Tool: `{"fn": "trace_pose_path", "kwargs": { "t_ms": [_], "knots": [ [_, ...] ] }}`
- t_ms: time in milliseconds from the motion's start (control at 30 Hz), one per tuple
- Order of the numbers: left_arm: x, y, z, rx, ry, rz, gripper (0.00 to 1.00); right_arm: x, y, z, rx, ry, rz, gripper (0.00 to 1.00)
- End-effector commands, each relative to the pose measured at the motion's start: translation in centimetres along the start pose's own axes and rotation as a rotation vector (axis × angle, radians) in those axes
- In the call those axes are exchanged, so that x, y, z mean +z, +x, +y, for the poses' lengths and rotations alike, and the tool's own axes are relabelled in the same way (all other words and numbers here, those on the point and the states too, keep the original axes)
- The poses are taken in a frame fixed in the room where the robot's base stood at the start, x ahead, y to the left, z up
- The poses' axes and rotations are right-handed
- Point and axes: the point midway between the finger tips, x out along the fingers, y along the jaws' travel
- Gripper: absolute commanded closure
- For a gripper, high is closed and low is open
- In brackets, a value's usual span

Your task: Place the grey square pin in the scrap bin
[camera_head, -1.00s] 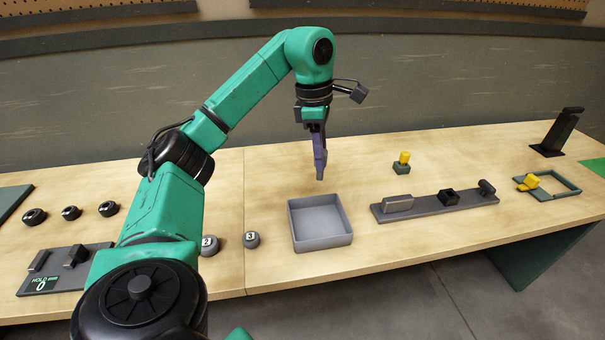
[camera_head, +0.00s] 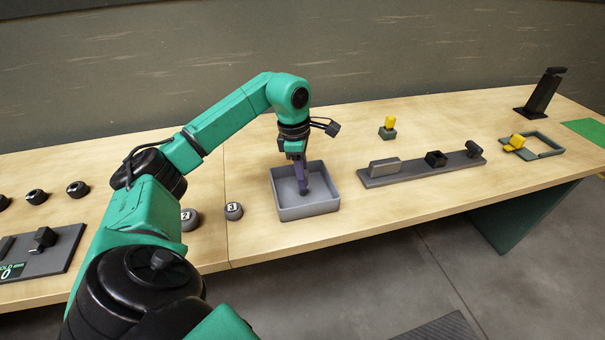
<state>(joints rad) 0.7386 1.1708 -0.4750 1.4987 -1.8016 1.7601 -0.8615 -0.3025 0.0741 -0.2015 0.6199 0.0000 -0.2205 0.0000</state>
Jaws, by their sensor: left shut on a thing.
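The scrap bin is most likely the open grey square tray (camera_head: 310,211) on the bench in front of my left arm. My left gripper (camera_head: 302,188) points down with its fingertips over or inside this tray, in front of its back wall. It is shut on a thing. The grey square pin is too small or too hidden between the fingers to make out clearly. My right gripper is not in view.
A grey fixture bar (camera_head: 420,168) with blocks lies right of the tray. Ball 3 (camera_head: 233,211) sits close left of the tray. A black stand (camera_head: 540,95) is at the far right.

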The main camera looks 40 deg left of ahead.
Motion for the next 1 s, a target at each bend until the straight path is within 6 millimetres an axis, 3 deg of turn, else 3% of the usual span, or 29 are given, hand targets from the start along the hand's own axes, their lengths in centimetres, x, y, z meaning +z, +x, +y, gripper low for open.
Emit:
{"fn": "trace_pose_path", "kwargs": {
  "t_ms": [33, 100, 367, 533, 667, 833, 1000],
  "knots": [
    [0.0, 0.1, 0.0, 0.0, 0.0, 0.0, 0.58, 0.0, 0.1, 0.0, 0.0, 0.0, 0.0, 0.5],
    [0.0, 0.1, 0.0, 0.0, 0.0, 0.0, 0.36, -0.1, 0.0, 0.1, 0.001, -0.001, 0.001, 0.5],
    [0.0, 0.1, 0.0, -0.001, 0.0, 0.0, 0.36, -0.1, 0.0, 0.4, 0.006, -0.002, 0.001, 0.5],
    [0.1, -1.0, 0.1, 0.002, 0.0, -0.001, 0.36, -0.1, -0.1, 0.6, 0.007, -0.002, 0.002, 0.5],
    [0.1, -3.6, 0.1, 0.005, -0.001, -0.003, 0.36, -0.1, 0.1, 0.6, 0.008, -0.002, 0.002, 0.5],
    [0.1, -8.3, 0.1, 0.004, -0.001, -0.003, 0.36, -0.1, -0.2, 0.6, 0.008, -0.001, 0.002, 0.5],
    [0.1, -12.0, 0.1, 0.001, -0.001, 0.0, 0.36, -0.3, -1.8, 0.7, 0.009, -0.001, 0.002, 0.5]
  ]
}}
